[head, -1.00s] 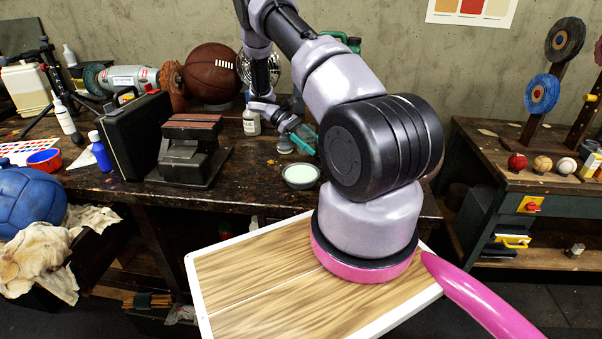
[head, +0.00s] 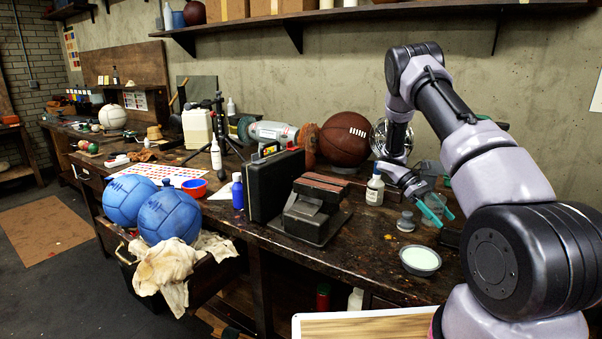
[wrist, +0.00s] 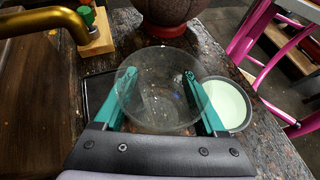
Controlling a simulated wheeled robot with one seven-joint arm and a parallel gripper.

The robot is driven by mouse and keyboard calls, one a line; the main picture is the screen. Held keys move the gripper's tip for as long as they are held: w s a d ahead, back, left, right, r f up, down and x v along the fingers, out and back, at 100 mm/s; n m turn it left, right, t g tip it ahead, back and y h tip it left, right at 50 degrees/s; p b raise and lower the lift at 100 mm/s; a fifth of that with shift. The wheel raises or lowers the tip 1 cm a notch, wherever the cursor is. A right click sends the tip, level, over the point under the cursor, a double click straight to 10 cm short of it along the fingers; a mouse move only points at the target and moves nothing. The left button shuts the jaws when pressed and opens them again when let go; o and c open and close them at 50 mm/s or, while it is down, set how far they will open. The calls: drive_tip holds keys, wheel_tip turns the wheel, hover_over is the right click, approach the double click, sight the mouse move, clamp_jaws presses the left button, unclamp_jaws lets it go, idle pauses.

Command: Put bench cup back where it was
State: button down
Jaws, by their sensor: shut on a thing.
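The cup appears to be the bench cup. In the head view its outline is faint against the bench and wall, partly behind the fingers. I cannot tell whether its base touches the bench.
A bowl of pale green stuff (head: 420,260) is close beside the cup; the wrist view shows it right of the fingers. A small grey jar (head: 405,222), white bottle (head: 375,190), vise-like block (head: 317,210) and basketball (head: 345,140) stand to the left.

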sight(443, 205)
wheel_tip(443, 205, up, 3)
drive_tip(key=shift+r, duration=0.15)
drive_tip(key=shift+r+n+t+h, duration=0.1)
drive_tip(key=shift+n+t+h, duration=0.5)
drive_tip(key=shift+n+h, duration=0.35)
drive_tip(key=w+n+t+h, duration=0.1)
drive_tip(key=n, duration=0.1)
drive_tip(key=w+a+n+t+h, duration=0.1)
drive_tip(key=t, duration=0.1)
drive_tip(key=w+r+n+t+h, duration=0.1)
drive_tip(key=n+t, duration=0.1)
drive_tip(key=shift+a+r+n, duration=0.1)
drive_tip(key=shift+a+n, duration=0.05)
drive_tip(key=shift+n, duration=0.2)
drive_tip(key=w+a+n+t+y, duration=0.1)
drive_tip(key=w+a+n+t, duration=0.2)
drive_tip(key=a+n+t, duration=0.35)
drive_tip(key=w+a+n+t+y, duration=0.1)
drive_tip(key=w+a+n+t, duration=0.1)
drive_tip(key=a+n+t, duration=0.45)
wheel_tip(443, 205, up, 12)
drive_tip(key=w+a+n+t+y, duration=0.2)
drive_tip(key=n+y, duration=0.3)
drive_tip(key=y, duration=0.1)
drive_tip(key=shift+w+t, duration=0.3)
